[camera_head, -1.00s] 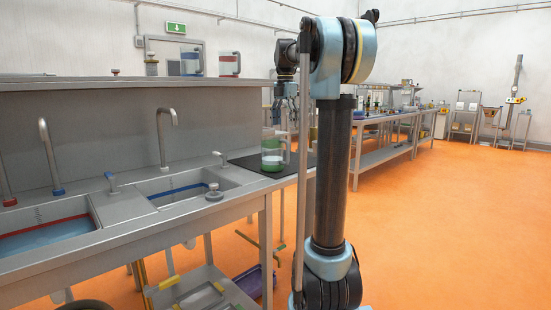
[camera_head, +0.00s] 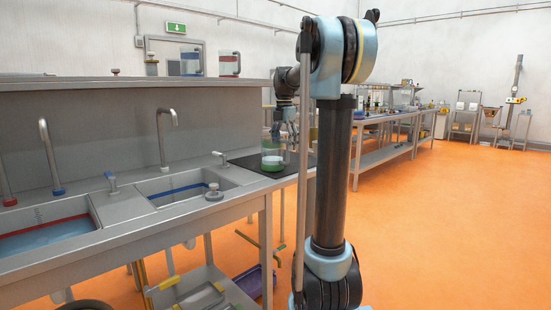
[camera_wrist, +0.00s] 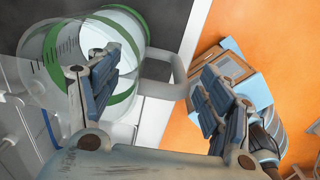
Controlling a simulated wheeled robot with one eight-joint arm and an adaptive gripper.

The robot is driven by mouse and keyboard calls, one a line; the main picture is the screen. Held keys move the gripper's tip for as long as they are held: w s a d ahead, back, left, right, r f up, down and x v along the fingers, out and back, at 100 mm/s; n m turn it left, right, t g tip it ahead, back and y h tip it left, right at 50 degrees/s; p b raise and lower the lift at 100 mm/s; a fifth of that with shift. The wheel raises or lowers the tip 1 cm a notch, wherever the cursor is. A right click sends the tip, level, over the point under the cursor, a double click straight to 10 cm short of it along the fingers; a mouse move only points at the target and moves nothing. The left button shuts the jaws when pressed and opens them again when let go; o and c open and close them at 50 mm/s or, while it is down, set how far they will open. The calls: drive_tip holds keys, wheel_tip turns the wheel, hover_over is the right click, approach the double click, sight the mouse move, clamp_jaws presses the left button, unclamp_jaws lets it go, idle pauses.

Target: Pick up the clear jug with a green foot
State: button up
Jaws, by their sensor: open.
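The clear jug with a green foot (camera_head: 272,158) stands upright on a dark mat (camera_head: 243,160) on the steel counter. In the wrist view the jug (camera_wrist: 60,45) fills the upper left, with green rings, dark scale marks and a pale handle (camera_wrist: 165,75) pointing right. My gripper (camera_head: 287,133) is at the jug's right side, close to its upper part. In the wrist view my gripper (camera_wrist: 160,78) is open, with its fingers on either side of the handle. The left finger overlaps the jug's body in the picture. I cannot tell whether any finger touches.
Two sink basins with taps lie left of the jug, the nearer tap (camera_head: 163,135) standing well clear. A raised steel shelf (camera_head: 130,86) runs behind the counter. The counter's front edge is close to the jug. Open orange floor (camera_head: 450,220) lies to the right.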

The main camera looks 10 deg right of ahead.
drive_tip(key=c, duration=1.7)
drive_tip(key=shift+o, duration=0.2)
